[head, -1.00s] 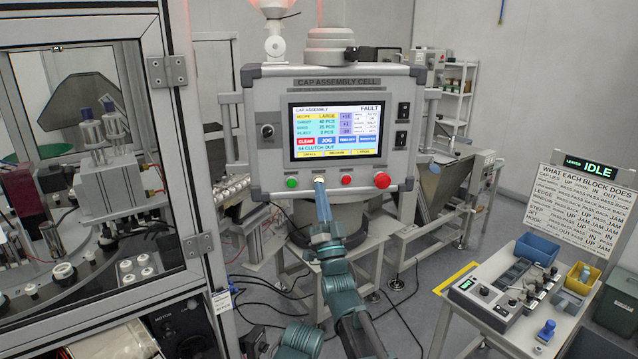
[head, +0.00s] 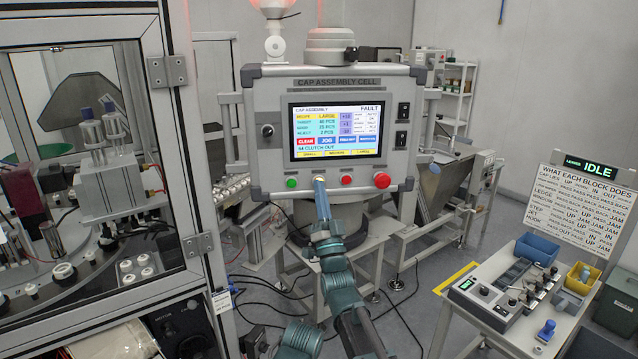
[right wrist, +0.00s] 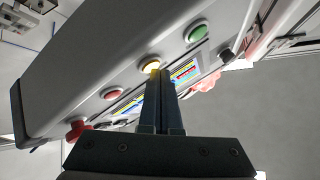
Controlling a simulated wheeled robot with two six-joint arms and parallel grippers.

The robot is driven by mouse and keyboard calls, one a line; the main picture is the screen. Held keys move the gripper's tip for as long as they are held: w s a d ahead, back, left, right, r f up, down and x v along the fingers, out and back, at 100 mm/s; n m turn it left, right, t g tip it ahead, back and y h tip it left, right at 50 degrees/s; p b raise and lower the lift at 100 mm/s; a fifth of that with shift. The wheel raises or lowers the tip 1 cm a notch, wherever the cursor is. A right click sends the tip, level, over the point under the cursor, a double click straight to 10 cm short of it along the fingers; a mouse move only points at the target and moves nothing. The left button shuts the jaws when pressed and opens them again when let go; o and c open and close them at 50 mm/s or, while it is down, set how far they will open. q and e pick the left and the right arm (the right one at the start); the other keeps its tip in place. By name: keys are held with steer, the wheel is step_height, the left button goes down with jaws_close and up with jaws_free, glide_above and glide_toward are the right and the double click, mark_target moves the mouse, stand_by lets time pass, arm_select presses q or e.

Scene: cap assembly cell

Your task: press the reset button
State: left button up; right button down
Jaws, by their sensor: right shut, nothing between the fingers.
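The control panel (head: 268,160) reads CAP ASSEMBLY CELL, and its screen (head: 336,131) shows FAULT. A lit yellow-white button (head: 319,179), which I take as the reset button, sits in the bottom row between a green button (head: 291,183) and a red one (head: 347,180). My right gripper (head: 321,191) is shut and empty, its tips right at the lit button from below. In the right wrist view the closed fingertips (right wrist: 157,73) overlap the edge of the lit button (right wrist: 149,64). I cannot tell whether they touch it. My left gripper is out of view.
A large red mushroom button (head: 382,180) is right of the small red button. A glazed machine enclosure (head: 178,130) stands at the left. A bench with a lever box (head: 490,302), bins and an IDLE sign (head: 598,171) is at the right. Cables lie on the floor.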

steer(key=shift+s, duration=0.1)
stand_by(0.3)
steer(key=shift+s, duration=0.35)
steer(key=s, duration=0.4)
steer(key=s+d, duration=0.1)
steer(key=s, duration=0.1)
stand_by(0.5)
steer(key=shift+w, duration=0.1)
